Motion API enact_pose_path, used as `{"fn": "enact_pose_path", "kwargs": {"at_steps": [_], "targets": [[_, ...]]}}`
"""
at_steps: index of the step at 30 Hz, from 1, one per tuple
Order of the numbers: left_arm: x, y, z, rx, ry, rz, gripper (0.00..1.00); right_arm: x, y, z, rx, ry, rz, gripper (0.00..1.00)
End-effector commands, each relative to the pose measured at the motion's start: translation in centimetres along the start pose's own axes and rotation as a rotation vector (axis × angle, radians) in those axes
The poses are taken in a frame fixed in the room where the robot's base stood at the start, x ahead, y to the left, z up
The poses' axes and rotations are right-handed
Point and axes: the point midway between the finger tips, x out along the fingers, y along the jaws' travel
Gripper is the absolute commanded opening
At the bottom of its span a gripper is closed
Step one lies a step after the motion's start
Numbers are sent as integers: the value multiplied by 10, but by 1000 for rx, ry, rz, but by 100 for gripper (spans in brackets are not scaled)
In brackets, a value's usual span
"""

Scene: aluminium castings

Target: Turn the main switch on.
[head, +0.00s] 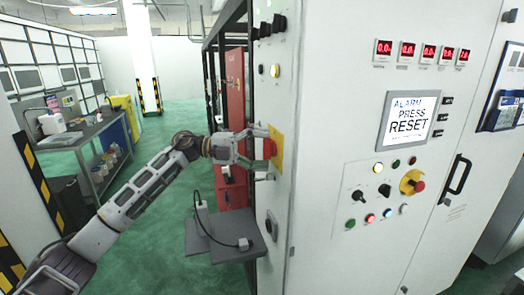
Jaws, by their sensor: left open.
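The main switch (270,148) looks like a red handle on a yellow plate (277,150), on the narrow left side of the grey cabinet (335,75). My left gripper (264,148) reaches it from the left, with one finger above and one below the red handle. The fingers are apart, and I cannot tell whether they touch the handle. The gripper partly hides the handle, so its exact angle is unclear. My right gripper is not in view.
A small grey shelf (222,240) with a corded device sits below my left gripper. A workbench (85,135) stands at left.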

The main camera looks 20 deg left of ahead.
Motion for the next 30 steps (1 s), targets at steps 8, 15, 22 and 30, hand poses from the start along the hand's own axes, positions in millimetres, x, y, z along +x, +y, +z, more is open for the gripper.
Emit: {"fn": "enact_pose_path", "kwargs": {"at_steps": [8, 15, 22, 30], "targets": [[-10, 0, 0, -1, -2, 1, 79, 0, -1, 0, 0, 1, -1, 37], [-38, 1, 1, -2, -2, 1, 79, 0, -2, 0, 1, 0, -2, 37], [-72, 1, 1, -2, -3, 1, 79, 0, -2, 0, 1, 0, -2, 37], [-107, 1, 1, -1, -2, 1, 79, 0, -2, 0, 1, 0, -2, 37]]}}
